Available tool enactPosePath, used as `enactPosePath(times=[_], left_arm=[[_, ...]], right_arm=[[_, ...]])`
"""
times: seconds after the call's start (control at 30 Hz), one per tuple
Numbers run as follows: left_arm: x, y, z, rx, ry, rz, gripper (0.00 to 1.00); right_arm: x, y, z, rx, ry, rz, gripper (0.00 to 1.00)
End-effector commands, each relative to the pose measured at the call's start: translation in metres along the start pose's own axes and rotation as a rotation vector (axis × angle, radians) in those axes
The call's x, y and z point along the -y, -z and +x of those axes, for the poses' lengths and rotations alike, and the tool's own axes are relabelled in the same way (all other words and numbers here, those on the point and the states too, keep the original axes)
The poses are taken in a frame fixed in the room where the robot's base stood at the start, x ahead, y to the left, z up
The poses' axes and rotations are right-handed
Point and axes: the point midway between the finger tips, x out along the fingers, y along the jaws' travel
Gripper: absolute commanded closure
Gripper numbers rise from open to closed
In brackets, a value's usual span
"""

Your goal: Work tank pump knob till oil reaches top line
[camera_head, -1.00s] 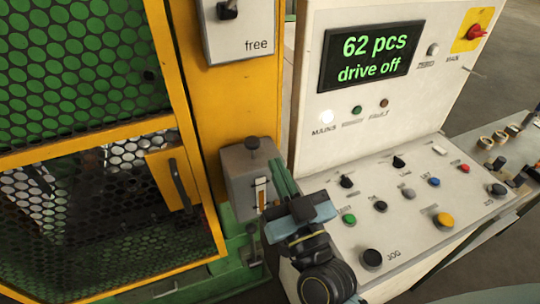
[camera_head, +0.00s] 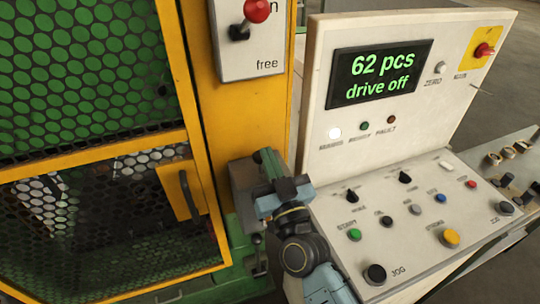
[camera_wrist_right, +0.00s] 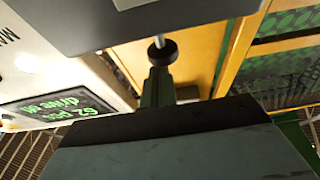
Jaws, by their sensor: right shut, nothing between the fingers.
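The tank (camera_head: 241,177) is a small grey box on the yellow and green frame, left of the control panel. My right gripper (camera_head: 267,160) is over its top, with green fingers shut and empty. In the right wrist view the black pump knob (camera_wrist_right: 161,53) stands on a short stem from the grey tank (camera_wrist_right: 215,18). The gripper's fingertips (camera_wrist_right: 159,75) are right at the knob's face; touching or just apart, I cannot tell. In the head view my gripper mostly covers the knob and hides the tank's oil gauge, so the oil level cannot be read. My left gripper is not in view.
The control panel (camera_head: 408,142) with buttons and knobs lies close right of my right arm; its display (camera_head: 380,74) reads "62 pcs drive off". A yellow-framed mesh door (camera_head: 100,215) is left. A box with a red-knobbed lever (camera_head: 256,11) hangs above the tank.

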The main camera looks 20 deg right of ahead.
Motion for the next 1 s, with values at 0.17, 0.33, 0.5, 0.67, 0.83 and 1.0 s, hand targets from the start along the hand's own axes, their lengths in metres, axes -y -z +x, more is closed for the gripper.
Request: enactPosePath(times=[0.17,0.33,0.5,0.67,0.83,1.0], left_arm=[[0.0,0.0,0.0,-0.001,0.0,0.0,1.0],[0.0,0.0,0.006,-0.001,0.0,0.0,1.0],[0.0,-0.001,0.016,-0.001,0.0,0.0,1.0],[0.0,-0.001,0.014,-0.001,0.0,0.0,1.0],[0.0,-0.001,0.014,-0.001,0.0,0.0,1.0],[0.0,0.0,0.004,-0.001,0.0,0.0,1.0]], right_arm=[[0.0,0.0,0.0,0.001,0.0,0.0,1.0],[0.0,-0.011,-0.004,0.004,0.001,-0.002,1.0],[0.0,-0.031,-0.011,0.004,0.002,-0.002,1.0],[0.0,-0.031,-0.011,0.008,0.002,0.0,1.0],[0.001,-0.032,-0.011,0.012,0.003,-0.001,1.0],[0.001,-0.023,-0.008,0.012,0.004,0.0,1.0]])
